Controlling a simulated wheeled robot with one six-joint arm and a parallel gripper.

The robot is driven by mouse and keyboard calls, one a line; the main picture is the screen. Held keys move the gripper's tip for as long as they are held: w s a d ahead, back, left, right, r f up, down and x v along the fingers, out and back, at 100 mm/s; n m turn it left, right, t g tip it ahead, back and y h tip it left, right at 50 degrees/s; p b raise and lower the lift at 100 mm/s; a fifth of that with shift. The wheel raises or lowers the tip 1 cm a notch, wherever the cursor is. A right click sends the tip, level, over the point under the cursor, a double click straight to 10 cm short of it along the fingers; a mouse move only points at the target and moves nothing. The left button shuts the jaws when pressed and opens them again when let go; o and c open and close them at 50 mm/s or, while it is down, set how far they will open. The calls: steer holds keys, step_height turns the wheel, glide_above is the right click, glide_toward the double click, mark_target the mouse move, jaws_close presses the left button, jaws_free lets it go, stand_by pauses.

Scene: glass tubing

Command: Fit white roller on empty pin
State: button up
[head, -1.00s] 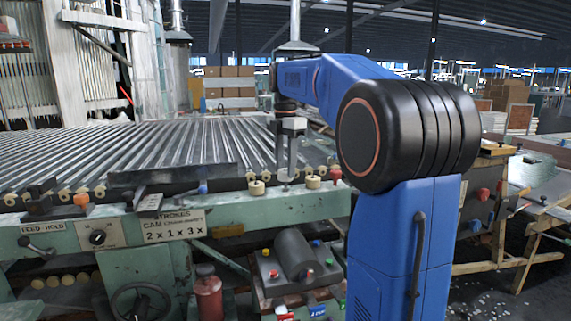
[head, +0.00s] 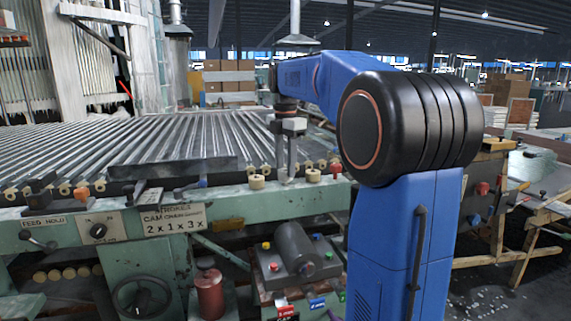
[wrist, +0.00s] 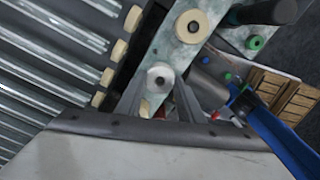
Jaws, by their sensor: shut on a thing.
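My gripper (head: 287,176) is shut on the white roller (wrist: 160,77), which shows between the fingertips in the wrist view with a dark hole in its middle. In the head view the fingers point down over the green front rail (head: 232,207), between two cream rollers. One cream roller (head: 257,182) is left of the fingers and another cream roller (head: 313,175) is to the right. One cream roller also shows beyond the white one in the wrist view (wrist: 191,26). The white roller is hard to make out in the head view. The empty pin is not visible; I cannot tell whether it is under the roller.
A bed of glass tubes (head: 150,145) lies behind the rail, edged by several small cream rollers. A red knob (head: 336,168) stands right of the right-hand roller. A control box with a dark cylinder (head: 297,250) sits below the rail.

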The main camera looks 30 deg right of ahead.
steer(key=shift+f, duration=0.5)
steer(key=o, duration=1.1)
steer(key=shift+o, duration=0.2)
steer(key=shift+w+r, duration=0.1)
steer(key=shift+r, duration=0.15)
step_height(320, 180, up, 17)
steer(key=shift+s+f, duration=0.15)
steer(key=shift+s, duration=0.05)
